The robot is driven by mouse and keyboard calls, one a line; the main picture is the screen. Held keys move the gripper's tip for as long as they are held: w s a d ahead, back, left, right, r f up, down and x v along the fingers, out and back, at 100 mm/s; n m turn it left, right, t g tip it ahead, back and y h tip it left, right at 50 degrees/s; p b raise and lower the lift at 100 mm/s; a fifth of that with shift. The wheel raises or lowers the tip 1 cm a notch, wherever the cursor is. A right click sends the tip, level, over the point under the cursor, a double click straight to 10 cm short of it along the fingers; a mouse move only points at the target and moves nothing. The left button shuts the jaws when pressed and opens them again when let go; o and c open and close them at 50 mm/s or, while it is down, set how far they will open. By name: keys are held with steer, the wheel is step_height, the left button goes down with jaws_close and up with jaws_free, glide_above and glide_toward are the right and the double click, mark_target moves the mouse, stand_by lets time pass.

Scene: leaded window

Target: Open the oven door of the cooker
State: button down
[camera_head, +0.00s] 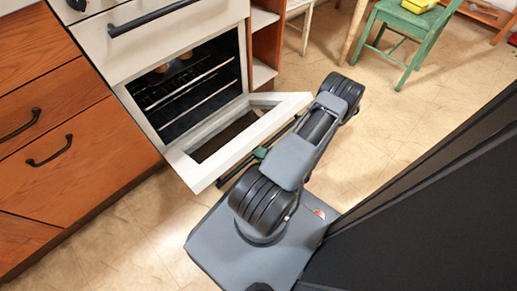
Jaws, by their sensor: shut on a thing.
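The white cooker (112,48) stands against the wall at the upper left. Its oven door (240,139) is folded down and outward from the bottom, well open, with the dark oven cavity and its racks (188,88) showing behind it. A dark bar handle (232,174) runs along the door's outer edge. My gripper (260,153) is at this handle, shut on it near the middle. My arm hides part of the handle and most of the gripper.
Wooden drawers (45,130) with dark handles stand left of the cooker. An open shelf (264,45) is to its right. A green chair (408,25) stands at the upper right. The tiled floor (390,130) is clear right of my arm.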

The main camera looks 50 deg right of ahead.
steer(key=shift+f, duration=0.25)
steer(key=c, duration=1)
jaws_free()
steer(key=shift+w, duration=0.1)
steer(key=shift+r, duration=0.1)
steer(key=shift+s+d, duration=0.15)
steer(key=shift+s, duration=0.2)
steer(key=shift+p+v, duration=1.75)
steer(key=shift+v, duration=4.8)
steer(key=shift+c, duration=0.5)
